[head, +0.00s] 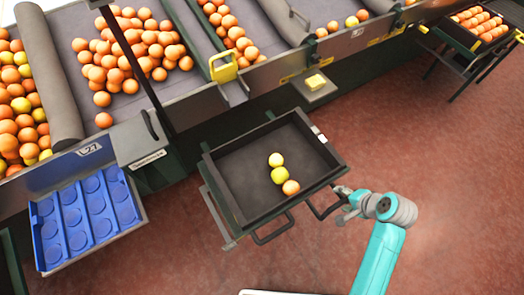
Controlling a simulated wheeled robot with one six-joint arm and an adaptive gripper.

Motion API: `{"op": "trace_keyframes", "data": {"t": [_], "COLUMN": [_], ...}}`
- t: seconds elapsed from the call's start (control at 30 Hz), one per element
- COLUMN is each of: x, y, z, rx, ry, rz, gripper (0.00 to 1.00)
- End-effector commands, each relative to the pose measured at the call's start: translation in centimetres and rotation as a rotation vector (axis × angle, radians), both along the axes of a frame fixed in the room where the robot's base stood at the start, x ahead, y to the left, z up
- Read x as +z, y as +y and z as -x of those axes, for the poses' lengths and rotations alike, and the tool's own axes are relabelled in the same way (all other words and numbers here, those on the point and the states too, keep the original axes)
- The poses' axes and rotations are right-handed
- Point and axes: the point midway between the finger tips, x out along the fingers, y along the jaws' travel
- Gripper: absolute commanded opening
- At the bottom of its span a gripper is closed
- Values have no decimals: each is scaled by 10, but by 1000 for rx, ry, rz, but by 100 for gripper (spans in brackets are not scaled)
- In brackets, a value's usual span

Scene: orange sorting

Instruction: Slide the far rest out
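A dark tray (228,190) stands on a frame in front of the machine and holds two yellow fruits and an orange one. Black loop handles stick out at its near side, one at the middle (272,232) and one at the right (322,210). A grey bar (218,218) lies along the tray's left side. I cannot tell for sure which part is the far rest. My gripper (341,205), on a teal arm, is at the outer end of the right loop handle. Its fingers are small here, and whether they grip the handle is unclear.
A blue tray (132,214) with round pockets hangs at the left, below label L27. Another fruit tray (476,44) stands far right. Red floor (440,160) is clear at the right.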

Motion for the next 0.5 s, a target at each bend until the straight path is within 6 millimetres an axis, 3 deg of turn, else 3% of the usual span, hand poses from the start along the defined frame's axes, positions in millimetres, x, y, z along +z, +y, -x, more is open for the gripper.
{"op": "trace_keyframes", "data": {"t": [0.27,0.5], "x": [2,18], "y": [0,0], "z": [-1,-1], "rx": [1,1], "ry": [-1,-3], "rz": [0,0], "gripper": [62,62]}}
